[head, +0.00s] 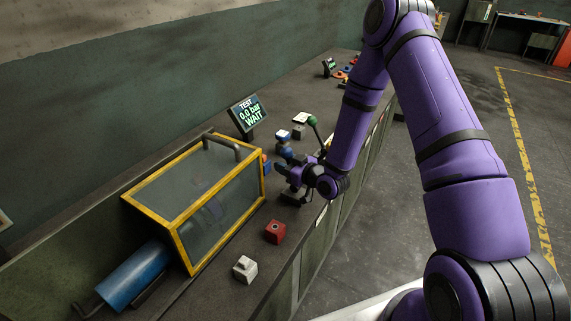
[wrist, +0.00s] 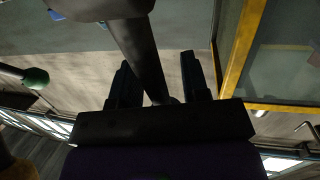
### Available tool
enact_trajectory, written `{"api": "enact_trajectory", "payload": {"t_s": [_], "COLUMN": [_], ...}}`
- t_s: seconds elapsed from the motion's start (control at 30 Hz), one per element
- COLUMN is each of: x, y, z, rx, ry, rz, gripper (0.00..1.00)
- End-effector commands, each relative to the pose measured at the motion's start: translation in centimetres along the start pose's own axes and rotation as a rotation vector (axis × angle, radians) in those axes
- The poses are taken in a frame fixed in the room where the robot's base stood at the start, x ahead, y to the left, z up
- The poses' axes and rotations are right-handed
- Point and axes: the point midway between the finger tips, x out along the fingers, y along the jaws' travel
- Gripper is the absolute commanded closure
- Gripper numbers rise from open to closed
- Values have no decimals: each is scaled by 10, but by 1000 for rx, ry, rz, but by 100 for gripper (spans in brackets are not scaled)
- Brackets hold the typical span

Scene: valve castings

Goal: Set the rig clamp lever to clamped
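A lever with a green ball end (head: 312,120) stands just behind my gripper in the head view; its base is hidden by my arm. The green ball (wrist: 36,78) also shows at the left edge of the wrist view, apart from the fingers. My gripper (head: 286,176) is low over the bench beside the right end of the yellow-framed box (head: 184,233). In the wrist view my gripper (wrist: 160,75) has its fingers apart, with a dark bar (wrist: 138,50) running between them. I cannot tell whether the bar touches a finger or which part it belongs to.
A display (head: 249,114) reading "TEST 0.0 bar WAIT" stands behind the box. A blue cylinder (head: 134,275) lies at the box's left end. A red block (head: 275,232) and a white block (head: 245,269) sit near the front edge. Small blue-and-white parts (head: 283,136) are behind my gripper.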

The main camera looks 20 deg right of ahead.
Motion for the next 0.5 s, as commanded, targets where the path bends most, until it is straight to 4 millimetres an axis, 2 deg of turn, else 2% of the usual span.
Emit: {"api": "enact_trajectory", "payload": {"t_s": [0.13, 0.23, 0.5], "x": [-2, -11, -60], "y": [0, 1, 0], "z": [0, 0, 0], "rx": [0, 0, 2], "ry": [0, -2, -3], "rz": [0, 1, 2], "gripper": [58, 58, 58]}}
